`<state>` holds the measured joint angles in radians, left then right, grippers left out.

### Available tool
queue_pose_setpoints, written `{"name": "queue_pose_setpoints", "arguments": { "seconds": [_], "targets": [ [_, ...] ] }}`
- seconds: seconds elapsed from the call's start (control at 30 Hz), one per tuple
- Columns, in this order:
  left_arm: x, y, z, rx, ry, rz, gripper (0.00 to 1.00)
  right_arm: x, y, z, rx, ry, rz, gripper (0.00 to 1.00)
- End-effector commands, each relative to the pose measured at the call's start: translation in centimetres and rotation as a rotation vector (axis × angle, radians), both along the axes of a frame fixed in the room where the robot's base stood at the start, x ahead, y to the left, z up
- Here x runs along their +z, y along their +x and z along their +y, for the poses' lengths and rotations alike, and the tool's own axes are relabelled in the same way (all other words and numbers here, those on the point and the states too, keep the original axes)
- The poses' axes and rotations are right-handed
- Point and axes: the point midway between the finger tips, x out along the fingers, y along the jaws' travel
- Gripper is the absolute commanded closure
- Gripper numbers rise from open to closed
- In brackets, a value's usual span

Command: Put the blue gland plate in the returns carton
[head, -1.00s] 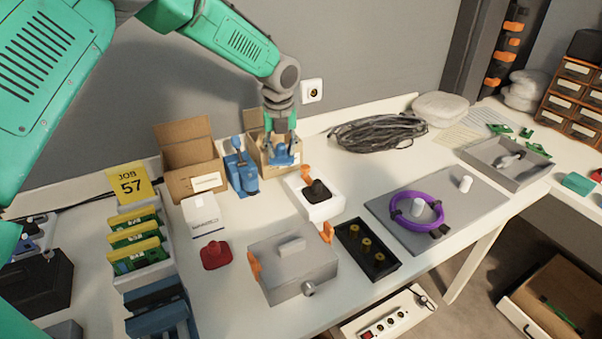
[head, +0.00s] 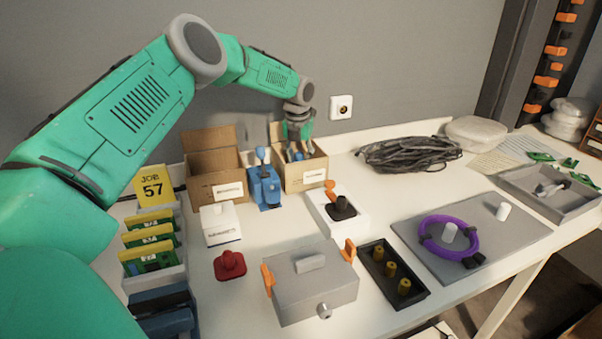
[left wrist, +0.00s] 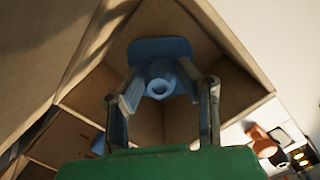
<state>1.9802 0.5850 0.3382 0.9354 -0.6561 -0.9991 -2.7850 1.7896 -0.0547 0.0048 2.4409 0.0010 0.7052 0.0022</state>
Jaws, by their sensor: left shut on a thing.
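The blue gland plate (left wrist: 160,50), a flat plate with a round hollow boss, shows in the left wrist view between my left gripper's fingers. My left gripper (head: 297,152) is shut on it, with its fingers down inside the open right-hand carton (head: 305,177) at the back of the bench. The carton's brown walls surround the plate in the left wrist view. The plate is mostly hidden behind the carton's front wall in the head view. The carton's label is too small to read. My right gripper is not in view.
A second open carton (head: 217,187) stands to the left, with a blue device (head: 264,187) between the two. A white box (head: 220,224), a red knobbed plate (head: 230,265), a grey box (head: 310,283) and a black tray (head: 393,275) stand in front. Black cable (head: 408,154) lies right.

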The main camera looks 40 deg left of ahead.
Motion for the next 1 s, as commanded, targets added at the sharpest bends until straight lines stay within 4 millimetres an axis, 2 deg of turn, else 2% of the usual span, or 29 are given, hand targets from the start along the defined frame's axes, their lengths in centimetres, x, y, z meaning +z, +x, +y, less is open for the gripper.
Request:
{"name": "queue_pose_setpoints", "arguments": {
  "seconds": [0.3,0.63,0.67,0.7,1.0],
  "targets": [
    [-3.9,0.0,0.1,0.002,0.0,-0.002,0.99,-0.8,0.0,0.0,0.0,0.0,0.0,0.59],
    [-4.2,0.0,0.0,0.001,0.0,-0.002,0.99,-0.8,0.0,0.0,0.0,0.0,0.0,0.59],
    [-4.2,0.0,0.0,0.001,0.0,-0.002,0.61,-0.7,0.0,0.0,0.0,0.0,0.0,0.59],
    [-4.2,0.0,0.0,0.001,0.0,-0.002,0.5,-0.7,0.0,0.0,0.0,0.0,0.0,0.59],
    [-4.1,0.0,0.0,0.001,0.0,-0.002,0.5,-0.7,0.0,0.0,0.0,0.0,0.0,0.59]
  ]
}}
